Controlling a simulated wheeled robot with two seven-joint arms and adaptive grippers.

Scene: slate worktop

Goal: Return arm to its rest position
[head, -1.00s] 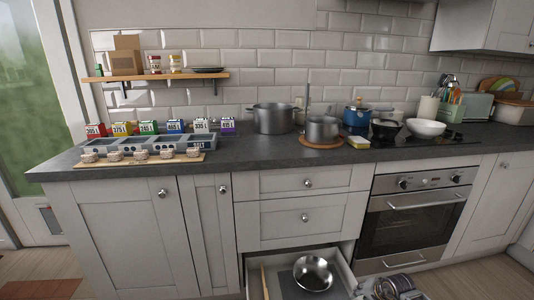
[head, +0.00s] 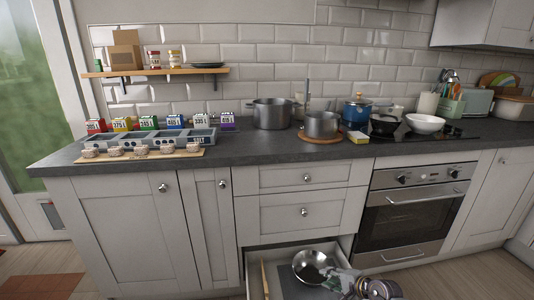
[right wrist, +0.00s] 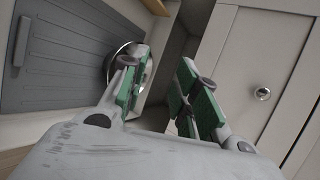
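My right gripper (head: 338,279) is low at the right side of the open bottom drawer (head: 348,243), with its fingertips beside the metal bowl (head: 312,264). In the right wrist view my right gripper (right wrist: 163,68) shows two green-padded fingers spread apart with nothing between them. The bowl (right wrist: 112,62) shows there partly behind the left finger. I cannot tell whether the finger touches it. My left gripper is in neither current view.
The drawer also holds a wooden utensil (head: 264,280) and a grey mat or board (head: 291,284). The oven (head: 405,215) is to the right. Pots, including a large pot (head: 272,114), and several small boxes stand on the slate worktop (head: 270,150) above.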

